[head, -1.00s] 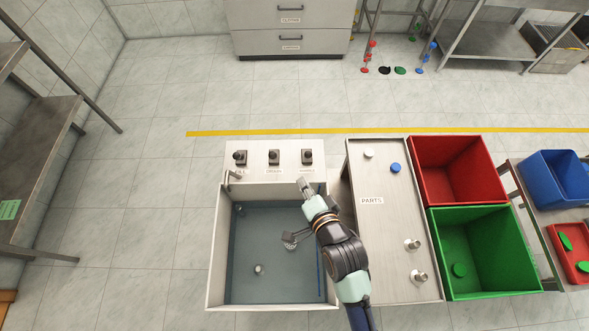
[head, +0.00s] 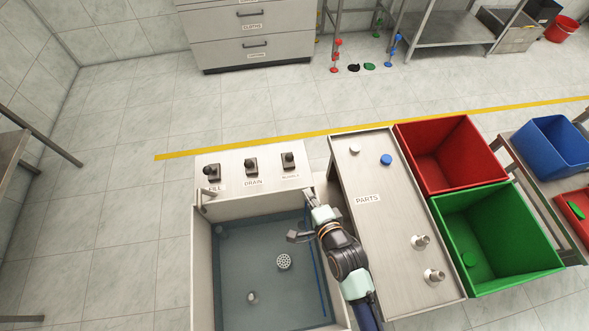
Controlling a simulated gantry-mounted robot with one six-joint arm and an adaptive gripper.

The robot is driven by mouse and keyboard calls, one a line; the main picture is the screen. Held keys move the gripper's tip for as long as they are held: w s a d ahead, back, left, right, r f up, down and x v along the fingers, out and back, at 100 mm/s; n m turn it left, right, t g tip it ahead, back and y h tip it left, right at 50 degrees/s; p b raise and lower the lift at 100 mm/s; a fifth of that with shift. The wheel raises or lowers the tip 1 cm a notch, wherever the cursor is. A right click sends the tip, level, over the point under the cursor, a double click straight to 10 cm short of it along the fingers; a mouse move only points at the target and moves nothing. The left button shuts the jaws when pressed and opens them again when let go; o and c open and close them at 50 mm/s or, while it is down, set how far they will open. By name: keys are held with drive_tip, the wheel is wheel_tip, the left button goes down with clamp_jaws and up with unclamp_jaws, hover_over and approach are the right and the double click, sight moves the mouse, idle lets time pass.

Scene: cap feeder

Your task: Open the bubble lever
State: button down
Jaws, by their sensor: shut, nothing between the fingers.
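The bubble lever (head: 288,161) is a dark knob on a metal block, rightmost of three on the pale panel behind the sink. Its label sits just in front of it. My gripper (head: 309,194) is shut and empty. It is in front of and slightly right of the bubble lever, near the sink's back right corner, apart from the lever. My arm reaches in from the lower right over the sink's right wall.
The fill lever (head: 211,172) and drain lever (head: 251,166) stand left on the same panel. A faucet (head: 208,192) is at the sink's (head: 202,265) back left. The parts table (head: 385,240) is right, with red (head: 450,160) and green (head: 495,235) bins beyond.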

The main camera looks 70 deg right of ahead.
sight(289, 159)
drive_tip(key=b+x, duration=0.3)
drive_tip(key=x, duration=0.5)
drive_tip(key=shift+f, duration=0.15)
drive_tip(key=w+d, duration=0.1)
drive_tip(key=w+d+b, duration=0.1)
drive_tip(key=shift+w+d+r, duration=0.15)
drive_tip(key=shift+d+r, duration=0.15)
drive_tip(key=shift+r, duration=0.1)
drive_tip(key=shift+w+d+r, duration=0.15)
drive_tip(key=shift+w, duration=0.05)
drive_tip(key=shift+r, duration=0.1)
